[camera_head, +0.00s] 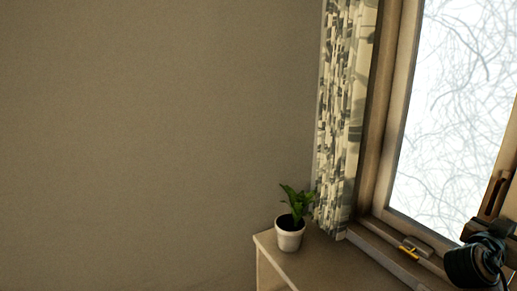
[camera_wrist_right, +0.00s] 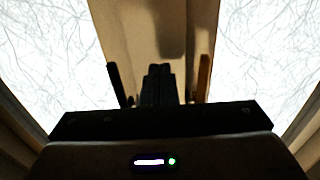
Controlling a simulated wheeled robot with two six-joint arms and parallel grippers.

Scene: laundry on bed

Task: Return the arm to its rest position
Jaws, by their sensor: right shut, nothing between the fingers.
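My right gripper (camera_head: 497,195) is at the right edge of the head view, in front of the window frame. Its dark wrist with looped black cables shows just below it. In the right wrist view the fingers (camera_wrist_right: 158,72) are dark, shut together and empty, between two upright side prongs. My left gripper is not in view.
The window (camera_head: 460,100) fills the right side, with a patterned curtain (camera_head: 343,110) beside it. A potted plant (camera_head: 290,233) stands on a low wooden surface (camera_head: 330,266) under the window. A yellow and grey latch-like piece (camera_head: 409,252) sits on the sill. The left wall (camera_head: 150,140) is bare.

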